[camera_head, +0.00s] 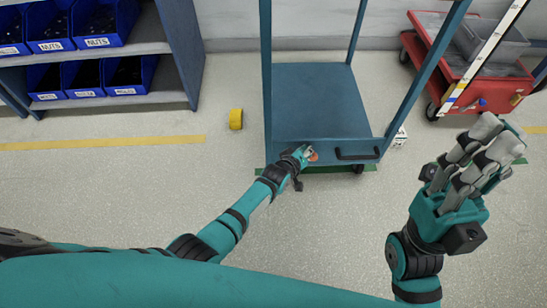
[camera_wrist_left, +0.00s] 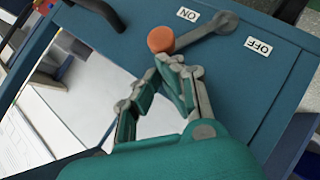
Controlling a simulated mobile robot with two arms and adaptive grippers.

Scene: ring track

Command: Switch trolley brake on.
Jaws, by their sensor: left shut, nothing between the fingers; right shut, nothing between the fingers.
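The blue trolley (camera_head: 315,100) stands ahead with its front panel towards me. Its brake lever (camera_wrist_left: 200,36) ends in an orange knob (camera_wrist_left: 160,39) on that panel; the knob also shows in the head view (camera_head: 314,156). In the left wrist view, the ON label (camera_wrist_left: 187,14) is beside the lever on the knob side, and the OFF label (camera_wrist_left: 259,45) is beyond the pivot end. My left gripper (camera_head: 303,152) is shut and empty, its fingertips (camera_wrist_left: 172,66) close beside the knob; contact is unclear. My right gripper (camera_head: 495,138) is shut and empty, raised at the right.
A black handle (camera_head: 357,154) is on the trolley panel, right of the knob. A yellow tape roll (camera_head: 236,119) lies on the floor left of the trolley. Shelves with blue bins (camera_head: 97,42) are at left; a red cart (camera_head: 470,85) is at right. Floor in front is clear.

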